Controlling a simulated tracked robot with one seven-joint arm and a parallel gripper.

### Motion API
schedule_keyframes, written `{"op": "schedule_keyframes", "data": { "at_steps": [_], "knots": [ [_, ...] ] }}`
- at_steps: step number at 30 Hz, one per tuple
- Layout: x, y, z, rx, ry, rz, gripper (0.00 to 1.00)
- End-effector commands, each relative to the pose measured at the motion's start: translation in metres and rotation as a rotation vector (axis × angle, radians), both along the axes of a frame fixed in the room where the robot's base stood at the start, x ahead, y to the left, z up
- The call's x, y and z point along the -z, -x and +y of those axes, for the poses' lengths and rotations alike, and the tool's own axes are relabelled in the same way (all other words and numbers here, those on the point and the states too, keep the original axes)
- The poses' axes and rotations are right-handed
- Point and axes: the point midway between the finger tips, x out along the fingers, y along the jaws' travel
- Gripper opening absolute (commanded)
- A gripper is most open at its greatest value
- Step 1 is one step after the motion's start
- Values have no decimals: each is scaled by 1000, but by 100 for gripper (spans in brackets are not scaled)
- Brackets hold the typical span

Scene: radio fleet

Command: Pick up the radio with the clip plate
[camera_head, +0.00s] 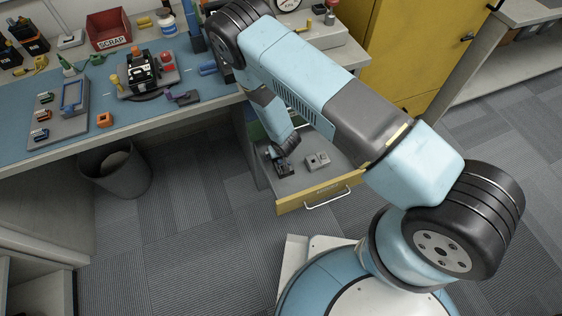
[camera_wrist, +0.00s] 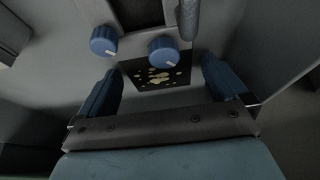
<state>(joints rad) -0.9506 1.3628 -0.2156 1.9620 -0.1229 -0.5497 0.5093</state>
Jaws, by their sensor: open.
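In the wrist view, my gripper (camera_wrist: 160,65) is open. Its two blue fingers stand apart at either side of a dark plate with gold spots (camera_wrist: 160,79). Just beyond the plate is a grey device with two blue knobs (camera_wrist: 104,40), a dark panel and a grey rod, cut off by the top edge. I cannot tell whether this is the radio with the clip plate, or whether the fingers touch anything. In the head view, my gripper (camera_head: 279,160) is low inside the open drawer (camera_head: 297,184), left of a small grey device (camera_head: 317,160). My arm partly hides the drawer.
The drawer has a yellow front with a metal handle (camera_head: 327,199). The blue-topped bench (camera_head: 95,95) at left holds tools, a red scrap bin (camera_head: 108,30) and a black device (camera_head: 140,76). A waste bin (camera_head: 115,172) stands below. A yellow cabinet (camera_head: 420,50) is behind.

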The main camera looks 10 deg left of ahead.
Motion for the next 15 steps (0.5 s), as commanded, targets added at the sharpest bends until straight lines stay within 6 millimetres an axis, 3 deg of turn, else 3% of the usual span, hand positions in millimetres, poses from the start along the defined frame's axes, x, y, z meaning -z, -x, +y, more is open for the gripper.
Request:
{"op": "schedule_keyframes", "data": {
  "at_steps": [6, 15],
  "knots": [
    [1, 0, 0, 0, 0, 0, 100],
    [1, 0, 0, 1, 0, 0, 71]
  ]
}}
